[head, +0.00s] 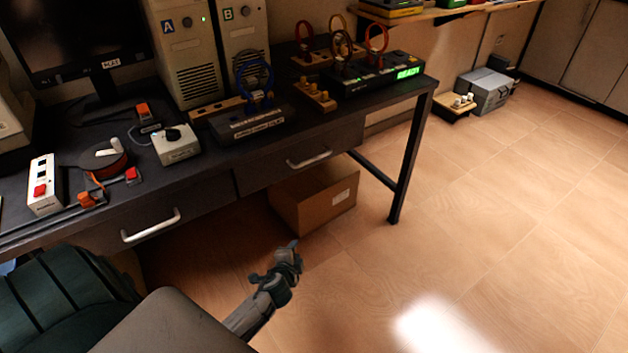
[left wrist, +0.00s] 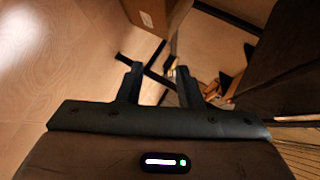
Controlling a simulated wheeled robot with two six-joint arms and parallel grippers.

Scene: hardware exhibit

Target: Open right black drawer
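The right black drawer (head: 268,173) is under the desk top in the head view and looks shut. Its pale bar handle (head: 309,160) is on the front and unobstructed. My left gripper (head: 289,256) is in front of the desk, below and apart from the handle, over the floor in the picture. In the left wrist view its two fingers (left wrist: 158,88) are spread with nothing between them, so it is open. The handle cannot be made out in the wrist view. My right gripper is in neither view.
The left drawer (head: 190,208) looks shut, with its own pale handle (head: 150,226). A cardboard box (head: 318,203) stands on the floor under the right drawer, near a dark desk leg (head: 408,165). A dark green ribbed object (head: 60,300) is at lower left.

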